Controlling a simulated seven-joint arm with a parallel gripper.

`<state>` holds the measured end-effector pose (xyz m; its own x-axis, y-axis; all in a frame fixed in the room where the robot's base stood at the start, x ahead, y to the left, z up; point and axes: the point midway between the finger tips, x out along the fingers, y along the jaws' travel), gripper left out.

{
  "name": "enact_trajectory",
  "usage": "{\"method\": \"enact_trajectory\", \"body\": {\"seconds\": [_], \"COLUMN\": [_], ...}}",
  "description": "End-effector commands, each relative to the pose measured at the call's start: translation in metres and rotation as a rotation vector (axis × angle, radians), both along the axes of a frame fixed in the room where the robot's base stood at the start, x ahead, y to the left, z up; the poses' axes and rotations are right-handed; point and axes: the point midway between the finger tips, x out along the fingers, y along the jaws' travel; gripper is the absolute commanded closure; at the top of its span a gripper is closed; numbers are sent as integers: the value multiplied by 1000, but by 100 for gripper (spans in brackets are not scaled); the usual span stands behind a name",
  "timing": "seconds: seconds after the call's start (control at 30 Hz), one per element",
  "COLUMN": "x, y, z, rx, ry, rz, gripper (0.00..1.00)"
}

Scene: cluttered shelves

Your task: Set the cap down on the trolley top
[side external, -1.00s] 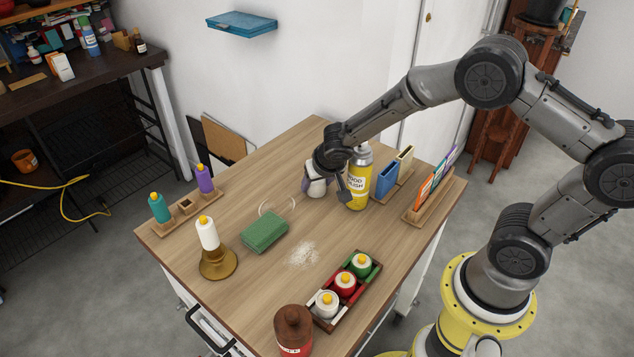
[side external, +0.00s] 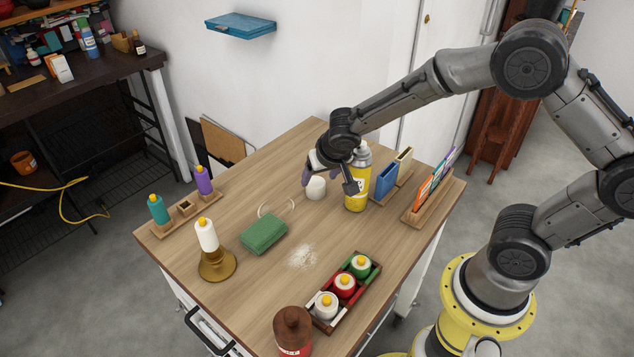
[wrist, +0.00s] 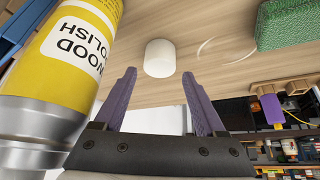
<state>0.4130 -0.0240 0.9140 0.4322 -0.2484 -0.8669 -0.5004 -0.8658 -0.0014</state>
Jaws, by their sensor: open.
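The white cap (side external: 315,188) stands upright on the wooden trolley top (side external: 335,228), just left of the yellow wood polish can (side external: 356,193). It also shows as a short white cylinder in the wrist view (wrist: 160,55). My gripper (side external: 314,174) is just above the cap, with its purple fingers apart. In the wrist view my gripper (wrist: 159,74) has nothing held between its fingers, and the cap shows beyond the fingertips. The side view partly hides the fingers behind the wrist.
The polish can stands close to the right of my gripper. A green sponge (side external: 263,232) lies to the front left. A blue holder (side external: 387,182) is right of the can. A tray of bottles (side external: 345,290) is at the front.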

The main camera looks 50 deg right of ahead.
Motion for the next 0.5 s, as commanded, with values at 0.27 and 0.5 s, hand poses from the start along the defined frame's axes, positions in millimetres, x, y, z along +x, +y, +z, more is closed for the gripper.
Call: {"method": "enact_trajectory", "body": {"seconds": [0.27, 0.5], "x": [-21, -29], "y": [13, 16], "z": [44, 56], "rx": [0, 0], "ry": [-2, 1], "rz": [2, 2], "gripper": [27, 27]}}
